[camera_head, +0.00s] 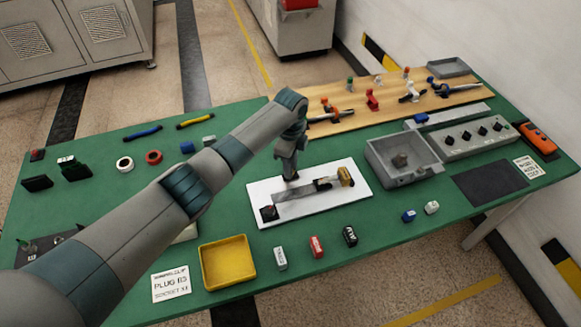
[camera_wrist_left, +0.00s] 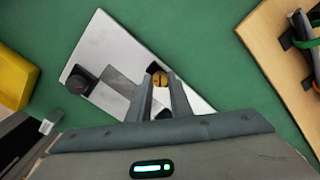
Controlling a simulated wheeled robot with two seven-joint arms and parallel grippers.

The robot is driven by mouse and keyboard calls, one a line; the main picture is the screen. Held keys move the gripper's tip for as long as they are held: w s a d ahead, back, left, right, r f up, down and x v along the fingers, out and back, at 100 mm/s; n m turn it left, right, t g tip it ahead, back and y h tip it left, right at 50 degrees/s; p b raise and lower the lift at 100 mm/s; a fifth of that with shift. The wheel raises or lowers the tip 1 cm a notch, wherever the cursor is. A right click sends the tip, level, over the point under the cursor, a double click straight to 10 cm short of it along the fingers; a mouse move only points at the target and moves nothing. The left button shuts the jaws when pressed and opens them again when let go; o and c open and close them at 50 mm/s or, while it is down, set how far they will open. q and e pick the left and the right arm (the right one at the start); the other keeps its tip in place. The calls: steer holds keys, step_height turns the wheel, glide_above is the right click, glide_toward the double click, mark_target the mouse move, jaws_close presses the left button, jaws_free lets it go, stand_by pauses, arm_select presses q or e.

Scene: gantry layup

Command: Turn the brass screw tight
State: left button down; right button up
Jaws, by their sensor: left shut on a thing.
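The brass screw (camera_wrist_left: 161,79) shows its round, slotted head between the fingertips of my left gripper (camera_wrist_left: 160,92) in the wrist view. The left gripper is shut on it. In the head view my left gripper (camera_head: 290,178) points down over the back edge of a white plate (camera_head: 338,205), and the screw is hidden there. The plate bears a grey bar (camera_head: 297,203), a dark knob (camera_head: 269,213) at its left end and a brass-coloured part (camera_head: 345,176) at its right end. How deep the screw sits cannot be told. My right gripper is not in view.
A yellow tray (camera_head: 227,263) and several small labelled blocks lie in front of the plate. A grey open box (camera_head: 402,161) stands to the right. A wooden board (camera_head: 345,109) with tools and coloured pieces lies behind.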

arm_select(q)
steer(key=m+b, duration=0.1)
steer(key=m, duration=0.5)
steer(key=shift+w+r+m+b, duration=0.1)
steer(key=shift+m+b, duration=0.2)
steer(key=shift+b, duration=0.1)
steer(key=c, duration=1.6)
jaws_free()
steer(key=shift+r+b, duration=2.2)
steer(key=shift+r, duration=6.5)
